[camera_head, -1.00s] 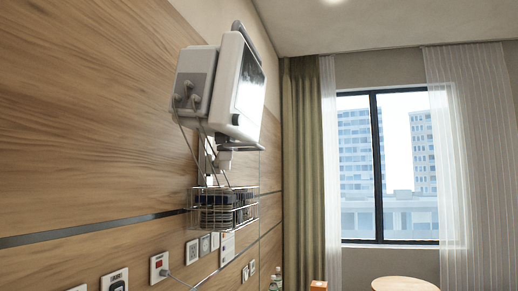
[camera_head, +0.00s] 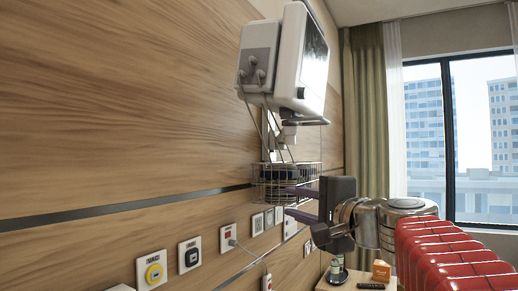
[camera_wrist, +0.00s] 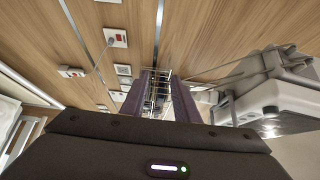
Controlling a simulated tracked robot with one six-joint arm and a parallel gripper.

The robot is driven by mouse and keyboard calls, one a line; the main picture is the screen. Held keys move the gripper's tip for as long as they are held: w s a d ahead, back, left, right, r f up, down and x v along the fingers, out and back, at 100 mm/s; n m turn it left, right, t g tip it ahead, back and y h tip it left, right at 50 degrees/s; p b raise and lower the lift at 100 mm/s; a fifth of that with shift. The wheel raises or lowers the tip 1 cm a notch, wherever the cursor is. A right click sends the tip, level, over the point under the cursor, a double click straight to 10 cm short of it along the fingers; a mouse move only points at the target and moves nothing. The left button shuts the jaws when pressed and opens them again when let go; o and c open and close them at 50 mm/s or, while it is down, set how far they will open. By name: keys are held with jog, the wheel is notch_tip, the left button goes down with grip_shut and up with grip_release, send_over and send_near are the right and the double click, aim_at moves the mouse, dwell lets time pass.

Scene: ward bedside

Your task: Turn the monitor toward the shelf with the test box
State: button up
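The monitor (camera_head: 303,60) is a white box on a wall mount, high in the middle of the head view. I cannot make out a shelf with a test box.
A wire basket (camera_head: 270,176) hangs under the monitor, with cables above it. Wall sockets (camera_head: 228,237) run along the wood panel. A small table (camera_head: 342,286) at the bottom holds a bottle (camera_head: 338,270), an orange box (camera_head: 381,271) and a dark flat object (camera_head: 371,286).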

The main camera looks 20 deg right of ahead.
jog(key=s+d+r+m+t+h, duration=0.1)
jog(key=d+r+m+t+h, duration=0.3)
jog(key=d+r, duration=0.9)
jog(key=r+m, duration=0.1)
jog(key=m, duration=0.2)
jog(key=shift+s+d+r+t+h, duration=0.15)
jog(key=shift+s+t+h, duration=0.1)
jog(key=shift+t+h, duration=0.15)
